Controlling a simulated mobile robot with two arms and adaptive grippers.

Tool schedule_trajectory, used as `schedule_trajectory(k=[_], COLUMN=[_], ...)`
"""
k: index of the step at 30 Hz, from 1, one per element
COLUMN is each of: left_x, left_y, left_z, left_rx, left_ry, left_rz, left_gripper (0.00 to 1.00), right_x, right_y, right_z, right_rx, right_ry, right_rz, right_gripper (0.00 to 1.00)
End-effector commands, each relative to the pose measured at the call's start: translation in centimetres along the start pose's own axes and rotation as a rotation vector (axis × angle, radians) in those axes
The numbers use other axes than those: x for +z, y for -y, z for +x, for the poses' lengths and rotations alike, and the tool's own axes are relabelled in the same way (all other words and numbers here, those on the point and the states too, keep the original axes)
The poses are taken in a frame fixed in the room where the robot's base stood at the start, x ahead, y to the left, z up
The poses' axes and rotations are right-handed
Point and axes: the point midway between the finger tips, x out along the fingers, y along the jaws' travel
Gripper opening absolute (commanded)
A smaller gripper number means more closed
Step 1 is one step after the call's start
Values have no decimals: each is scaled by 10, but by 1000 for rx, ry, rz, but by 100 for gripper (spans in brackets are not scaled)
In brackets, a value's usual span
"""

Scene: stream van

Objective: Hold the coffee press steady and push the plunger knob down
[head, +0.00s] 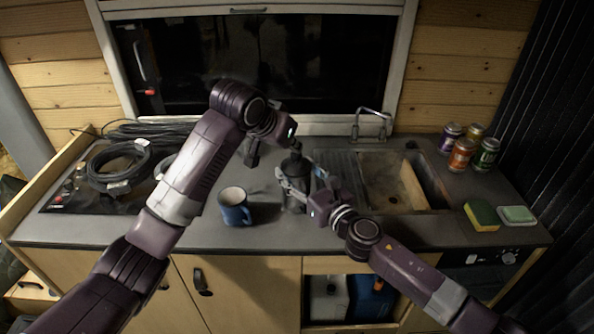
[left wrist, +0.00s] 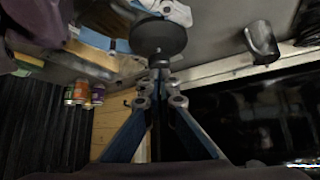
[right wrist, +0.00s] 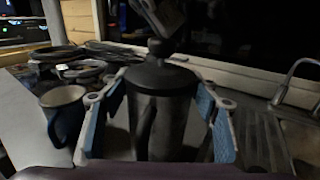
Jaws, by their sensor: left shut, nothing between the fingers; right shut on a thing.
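The coffee press (head: 295,191) is a dark cylinder standing upright on the grey counter, left of the sink. My right gripper (head: 300,182) is shut around its body; in the right wrist view the blue finger pads lie on both sides of the press (right wrist: 162,115). The round plunger knob (right wrist: 160,47) sits close above the domed lid. My left gripper (left wrist: 160,78) is shut and empty, pointing down just above the knob; I cannot tell whether it touches. In the left wrist view the press's dark round top (left wrist: 158,38) shows beyond its fingertips.
A blue mug (head: 235,210) stands left of the press. Coiled black cable (head: 118,165) lies at the left. The sink (head: 395,182) and tap (head: 372,122) are to the right, then several cans (head: 462,154) and a sponge (head: 481,216).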

Motion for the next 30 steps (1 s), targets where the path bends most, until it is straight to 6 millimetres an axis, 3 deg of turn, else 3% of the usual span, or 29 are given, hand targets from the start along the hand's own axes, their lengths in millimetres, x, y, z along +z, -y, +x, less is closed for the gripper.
schedule_trajectory(k=[18, 29, 30], left_x=[-33, -35, -35], left_y=[0, 0, 0], left_z=[-35, -37, -37], left_rx=[0, 0, 0], left_ry=[-1, 0, 0], left_rz=[1, 0, 0], left_gripper=[0, 0, 0], right_x=[0, 0, 0], right_y=[0, 0, 0], right_z=[0, 0, 0], right_rx=[0, 0, 0], right_ry=[-1, -1, -1], right_rz=[0, 0, 0], right_gripper=[13, 13, 57])
